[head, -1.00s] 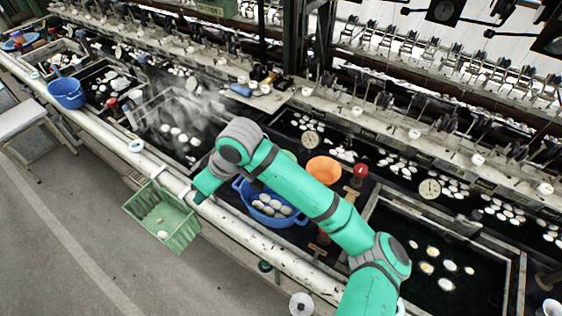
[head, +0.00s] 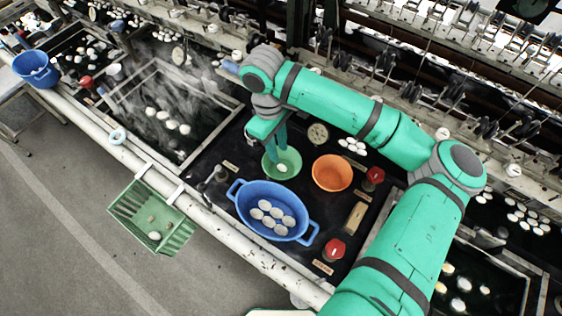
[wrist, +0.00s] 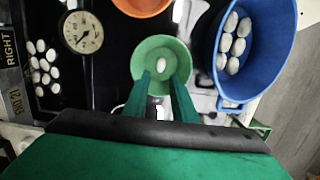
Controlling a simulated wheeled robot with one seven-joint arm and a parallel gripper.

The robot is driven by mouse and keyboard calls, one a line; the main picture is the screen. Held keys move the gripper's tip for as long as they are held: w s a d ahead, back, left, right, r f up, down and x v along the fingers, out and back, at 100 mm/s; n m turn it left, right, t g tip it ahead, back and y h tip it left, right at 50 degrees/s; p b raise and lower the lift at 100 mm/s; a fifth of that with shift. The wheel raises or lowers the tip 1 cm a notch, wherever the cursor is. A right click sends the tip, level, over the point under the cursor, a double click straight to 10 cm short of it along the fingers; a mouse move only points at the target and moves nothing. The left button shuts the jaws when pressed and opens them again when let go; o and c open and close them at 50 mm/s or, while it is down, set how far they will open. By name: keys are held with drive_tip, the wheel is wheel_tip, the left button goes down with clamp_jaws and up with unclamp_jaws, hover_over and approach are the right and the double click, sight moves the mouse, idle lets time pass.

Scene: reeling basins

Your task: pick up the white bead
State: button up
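A small white oval piece, which I take for the white bead (head: 282,168), lies inside the green bowl (head: 291,160). The wrist view shows the bead (wrist: 161,65) near the middle of the green bowl (wrist: 140,60), just beyond my fingertips. My gripper (head: 276,152) points down over the bowl. In the wrist view my gripper (wrist: 161,80) has its two green fingers apart, with nothing held between them. The bead is in line with the gap. I cannot tell the exact height of the fingertips above it.
A blue two-handled basin (head: 240,205) with several white cocoons stands in front of the bowl. An orange bowl (head: 332,173) is to the right, and a round dial (head: 318,134) behind. Red knobs (head: 334,248) rise from the black counter. A green basket (head: 125,213) hangs off the front rail.

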sight(282, 166)
drive_tip(key=shift+s+d+f, duration=0.15)
drive_tip(key=shift+s+f, duration=0.05)
drive_tip(key=shift+f, duration=0.35)
drive_tip(key=shift+s+d+f, duration=0.1)
drive_tip(key=shift+s+f, duration=0.05)
drive_tip(key=shift+f, duration=0.4)
drive_tip(key=shift+d+f, duration=0.15)
drive_tip(key=shift+f, duration=1.1)
drive_tip(key=shift+d+f, duration=0.15)
drive_tip(key=shift+f, duration=1.1)
drive_tip(key=c, duration=0.4)
